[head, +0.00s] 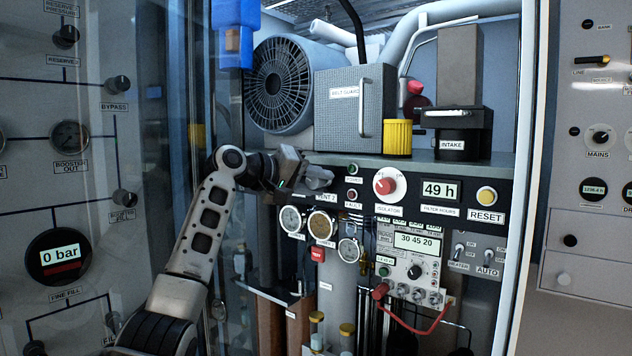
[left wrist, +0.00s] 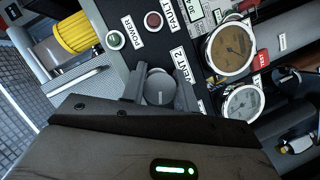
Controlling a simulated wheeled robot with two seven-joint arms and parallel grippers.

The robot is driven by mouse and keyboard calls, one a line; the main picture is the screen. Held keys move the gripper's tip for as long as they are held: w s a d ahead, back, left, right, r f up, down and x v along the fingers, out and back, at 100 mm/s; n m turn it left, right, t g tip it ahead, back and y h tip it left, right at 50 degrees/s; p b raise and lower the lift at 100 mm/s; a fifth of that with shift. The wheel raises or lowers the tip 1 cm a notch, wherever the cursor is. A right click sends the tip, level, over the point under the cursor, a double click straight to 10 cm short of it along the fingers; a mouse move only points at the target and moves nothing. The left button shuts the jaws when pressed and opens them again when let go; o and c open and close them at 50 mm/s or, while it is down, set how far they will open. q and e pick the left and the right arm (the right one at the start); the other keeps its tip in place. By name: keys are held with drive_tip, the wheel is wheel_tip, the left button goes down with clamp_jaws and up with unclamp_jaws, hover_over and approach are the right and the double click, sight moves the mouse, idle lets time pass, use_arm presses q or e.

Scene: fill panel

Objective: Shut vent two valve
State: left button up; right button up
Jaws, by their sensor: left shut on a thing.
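The vent two valve is a dark grey round knob (left wrist: 160,88) in the left wrist view, beside the VENT 2 label (left wrist: 184,66). My left gripper (left wrist: 158,78) has a finger on either side of the knob and is shut on it. In the head view my left gripper (head: 318,178) reaches the upper left of the panel, just above the VENT 2 label (head: 327,197). There the gripper hides the knob. The knob's exact turn angle is hard to tell. My right gripper is not in view.
Round gauges (head: 322,223) sit just below the label. The POWER light (head: 353,168) and red ISOLATOR knob (head: 385,185) are to the right. A belt guard box (head: 340,105) and yellow cylinder (head: 397,138) stand on the shelf above. A cabinet post (head: 517,180) bounds the right.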

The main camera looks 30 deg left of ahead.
use_arm(q)
drive_tip(key=m+y, duration=0.2)
drive_tip(key=m, duration=0.2)
drive_tip(key=shift+f+m+g+y, duration=0.1)
drive_tip(key=shift+m+g+y, duration=0.2)
drive_tip(key=shift+g+y, duration=0.1)
drive_tip(key=m+y, duration=0.3)
drive_tip(key=m, duration=0.1)
drive_tip(key=shift+a, duration=0.15)
drive_tip(key=shift+m, duration=0.3)
drive_tip(key=o, duration=1)
drive_tip(key=shift+c, duration=0.2)
